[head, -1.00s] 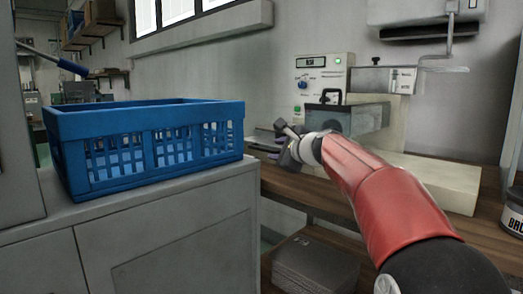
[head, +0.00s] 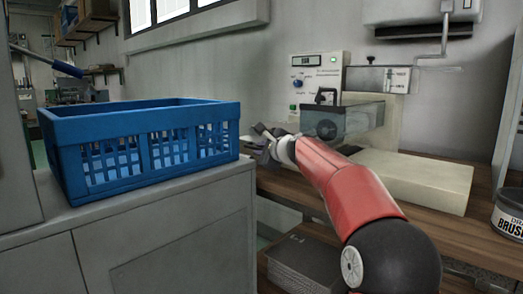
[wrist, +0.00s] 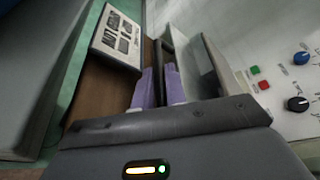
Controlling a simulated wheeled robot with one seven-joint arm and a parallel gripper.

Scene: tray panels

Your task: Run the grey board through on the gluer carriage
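The gluer (head: 365,110) is a cream machine with a control panel and a grey, see-through housing with a black handle (head: 326,94) on top. My gripper (head: 262,138) is at the housing's left end. In the wrist view its two purple fingertips (wrist: 159,87) are a little apart, with a narrow dark strip between them; I cannot tell whether they grip it. A grey slab (wrist: 210,65) stands just right of the fingers. A stack of grey boards (head: 305,262) lies on the lower shelf. The carriage cannot be told apart clearly.
A blue crate (head: 150,150) stands on the grey cabinet (head: 180,240) at left. A picture card (wrist: 118,40) shows in the wrist view.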

